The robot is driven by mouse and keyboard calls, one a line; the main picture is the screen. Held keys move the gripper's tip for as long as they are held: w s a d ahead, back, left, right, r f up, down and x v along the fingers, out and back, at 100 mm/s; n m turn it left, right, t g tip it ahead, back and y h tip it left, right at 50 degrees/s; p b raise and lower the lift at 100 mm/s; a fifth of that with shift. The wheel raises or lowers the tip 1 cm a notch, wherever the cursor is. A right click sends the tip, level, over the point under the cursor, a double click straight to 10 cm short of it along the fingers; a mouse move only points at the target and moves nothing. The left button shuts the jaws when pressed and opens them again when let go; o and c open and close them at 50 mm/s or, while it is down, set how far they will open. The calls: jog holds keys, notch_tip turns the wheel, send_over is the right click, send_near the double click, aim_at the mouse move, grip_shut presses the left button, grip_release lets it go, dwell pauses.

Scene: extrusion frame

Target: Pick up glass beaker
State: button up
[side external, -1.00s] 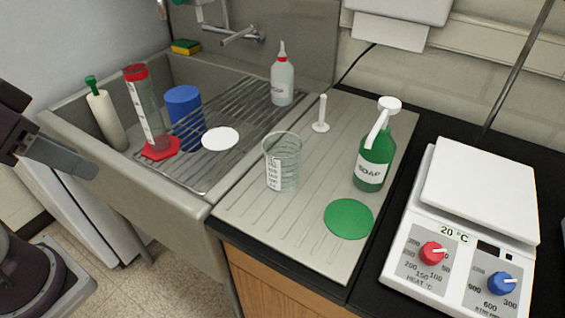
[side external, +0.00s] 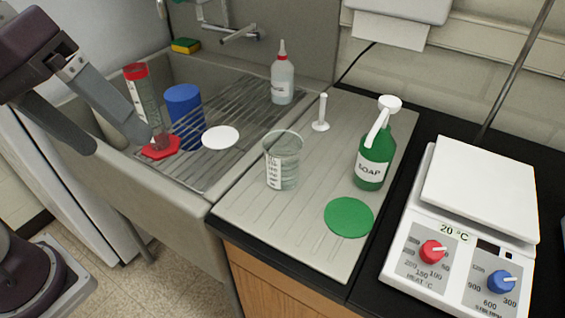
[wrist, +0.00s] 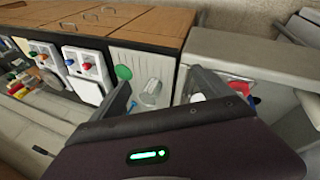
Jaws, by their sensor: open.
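The clear glass beaker (side external: 283,162) stands upright on the ridged grey drainboard, between the sink and the soap bottle. In the wrist view, a pale rounded shape (wrist: 150,92) between the fingers looks like the beaker, but it is small and unclear. My gripper (side external: 118,142) is open and empty at the left of the side view, over the sink's near left edge. It is well to the left of the beaker and apart from it. One finger partly covers the base of the red-capped cylinder in that view.
On the drainboard are a green soap bottle (side external: 374,155), a green disc (side external: 349,217) and a white upright stand (side external: 321,115). The sink rack holds a blue cup (side external: 185,118), a red-capped cylinder (side external: 142,92), a white disc (side external: 220,137) and a wash bottle (side external: 282,78). A hot plate (side external: 465,230) stands right.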

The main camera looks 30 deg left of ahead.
jog(key=w+d+n+h, duration=0.4)
jog(key=w+n, duration=0.4)
jog(key=w, duration=0.1)
jog(key=w+d+n+h, duration=0.3)
jog(key=w+n+h, duration=0.2)
jog(key=w+n, duration=0.4)
jog(key=w+f+n+t, duration=0.1)
jog(key=w+f+n, duration=0.15)
jog(key=w, duration=0.25)
send_near(297, 157)
jog(key=w+d+f, duration=0.1)
jog(key=d+f, duration=0.1)
jog(key=shift+w+f, duration=0.25)
jog(key=shift+w, duration=0.15)
jog(key=shift+d+f, duration=0.1)
jog(key=shift+f, duration=0.25)
jog(key=shift+m, duration=0.25)
jog(key=x, duration=0.3)
jog(key=w+x, duration=0.1)
jog(key=x, duration=0.3)
jog(key=shift+a, duration=0.25)
jog(key=shift+t, duration=0.4)
jog(key=c, duration=1.4)
jog(key=shift+c, duration=0.7)
jog(key=shift+r, duration=0.1)
